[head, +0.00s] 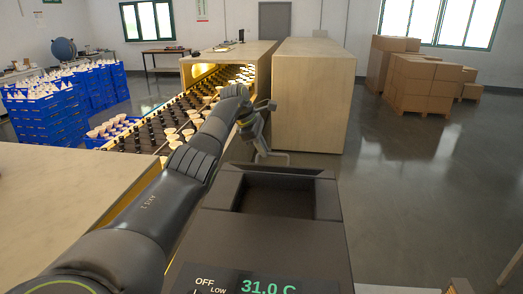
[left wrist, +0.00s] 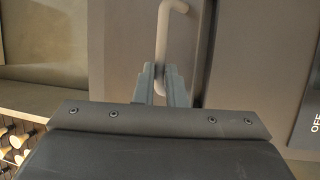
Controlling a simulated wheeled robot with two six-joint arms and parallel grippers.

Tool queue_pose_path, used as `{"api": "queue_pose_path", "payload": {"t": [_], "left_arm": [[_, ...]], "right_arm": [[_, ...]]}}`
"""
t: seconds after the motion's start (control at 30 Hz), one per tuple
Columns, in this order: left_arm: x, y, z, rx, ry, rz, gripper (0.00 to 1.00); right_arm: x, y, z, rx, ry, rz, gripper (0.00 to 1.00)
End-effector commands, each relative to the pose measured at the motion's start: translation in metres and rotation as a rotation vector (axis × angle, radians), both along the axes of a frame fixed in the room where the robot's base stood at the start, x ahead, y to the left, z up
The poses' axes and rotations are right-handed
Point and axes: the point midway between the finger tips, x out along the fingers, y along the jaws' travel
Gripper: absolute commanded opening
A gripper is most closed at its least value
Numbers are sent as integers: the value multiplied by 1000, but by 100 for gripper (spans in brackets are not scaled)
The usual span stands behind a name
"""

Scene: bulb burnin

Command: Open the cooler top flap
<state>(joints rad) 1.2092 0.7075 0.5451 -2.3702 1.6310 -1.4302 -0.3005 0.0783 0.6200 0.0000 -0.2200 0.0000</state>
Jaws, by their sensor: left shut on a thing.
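The cooler (head: 265,240) is a dark box in front of me with a lit readout of 31.0 C and the words OFF and LOW. A dark rectangular recess shows in its top. The top flap (head: 285,171) shows as a thin dark edge along the far side of this recess, seemingly raised. A pale grey bar handle (head: 277,157) sticks out beyond it. My left gripper (head: 262,150) is at this handle. In the left wrist view, my left gripper's fingers (left wrist: 160,82) are shut on the handle (left wrist: 165,40), with a dark panel behind. My right gripper is out of view.
A conveyor of bulbs (head: 165,125) runs into a wooden tunnel (head: 235,58) ahead. A wooden cabinet (head: 313,95) stands beyond the cooler. Blue crates (head: 45,122) are stacked at left, cardboard boxes (head: 425,85) at right. A pale counter (head: 60,200) is at near left.

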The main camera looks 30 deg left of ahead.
Motion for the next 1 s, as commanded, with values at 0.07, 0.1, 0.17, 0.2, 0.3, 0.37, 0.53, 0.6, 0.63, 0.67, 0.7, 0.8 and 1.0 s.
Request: {"api": "queue_pose_path", "payload": {"t": [0.07, 0.1, 0.17, 0.2, 0.3, 0.37, 0.53, 0.6, 0.63, 0.67, 0.7, 0.8, 1.0], "left_arm": [[1, 2, -3, 4, 4, 6, 0], [1, 2, -3, 4, 4, 6, 0], [2, 3, -3, 5, 4, 5, 0], [2, 3, -3, 5, 4, 5, 0], [2, 3, -3, 5, 4, 5, 0], [2, 3, -3, 5, 4, 5, 0], [2, 3, -4, 5, 4, 5, 0], [2, 3, -4, 5, 4, 5, 0], [2, 3, -4, 5, 4, 6, 13], [2, 3, -4, 5, 4, 6, 17], [2, 3, -4, 4, 5, 6, 22], [2, 3, -2, 3, 3, 5, 33], [3, 2, -1, 2, 1, 3, 33]], "right_arm": [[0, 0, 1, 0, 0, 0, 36], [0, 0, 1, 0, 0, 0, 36], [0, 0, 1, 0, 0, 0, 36], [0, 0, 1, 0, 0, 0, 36], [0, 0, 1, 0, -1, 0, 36], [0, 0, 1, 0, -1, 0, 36], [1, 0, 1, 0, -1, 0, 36], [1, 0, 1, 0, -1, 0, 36], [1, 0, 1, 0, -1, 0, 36], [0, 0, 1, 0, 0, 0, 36], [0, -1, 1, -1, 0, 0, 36], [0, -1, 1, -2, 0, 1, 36], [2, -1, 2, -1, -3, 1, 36]]}}
